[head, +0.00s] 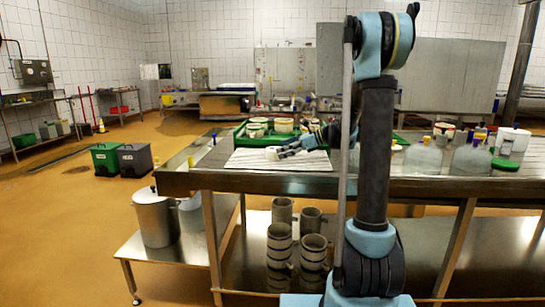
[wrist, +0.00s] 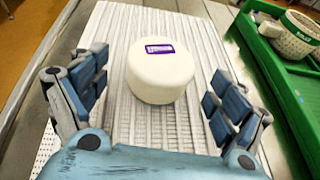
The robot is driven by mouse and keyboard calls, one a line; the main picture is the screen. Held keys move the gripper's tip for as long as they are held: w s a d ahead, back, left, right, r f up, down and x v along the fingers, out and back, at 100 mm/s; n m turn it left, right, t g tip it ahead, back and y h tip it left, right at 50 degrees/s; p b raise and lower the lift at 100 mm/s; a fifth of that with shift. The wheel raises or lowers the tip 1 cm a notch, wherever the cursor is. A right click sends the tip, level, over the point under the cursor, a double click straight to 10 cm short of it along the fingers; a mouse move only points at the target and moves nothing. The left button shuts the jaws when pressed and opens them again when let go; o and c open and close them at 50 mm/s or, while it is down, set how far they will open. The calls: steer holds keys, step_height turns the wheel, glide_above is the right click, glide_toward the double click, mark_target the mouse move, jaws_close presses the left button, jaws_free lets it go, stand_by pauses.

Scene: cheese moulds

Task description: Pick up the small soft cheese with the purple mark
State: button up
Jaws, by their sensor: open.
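The small soft cheese (wrist: 160,72) is a white round with a purple mark on its top, in the wrist view. It stands upright on a white ribbed mat (wrist: 205,50). My gripper (wrist: 158,98) is open, with one finger to the left of the cheese and one to the right. Both fingers are apart from it, and the cheese lies a little ahead of the fingertips. In the head view my gripper (head: 285,153) is low over the mat (head: 250,160), and the cheese shows only as a small pale shape by the fingers.
A green tray (wrist: 262,75) with a white perforated mould (wrist: 292,36) stands just right of the mat. In the head view, large clear bottles (head: 423,160) stand on the right of the steel table (head: 270,184). Grey cylinders (head: 280,240) stand on the shelf below.

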mark_target(275, 148)
steer(key=x, duration=0.4)
steer(key=shift+w+a, duration=0.1)
steer(key=shift+r, duration=0.1)
steer(key=c, duration=1)
steer(key=shift+o, duration=0.2)
step_height(275, 148, up, 10)
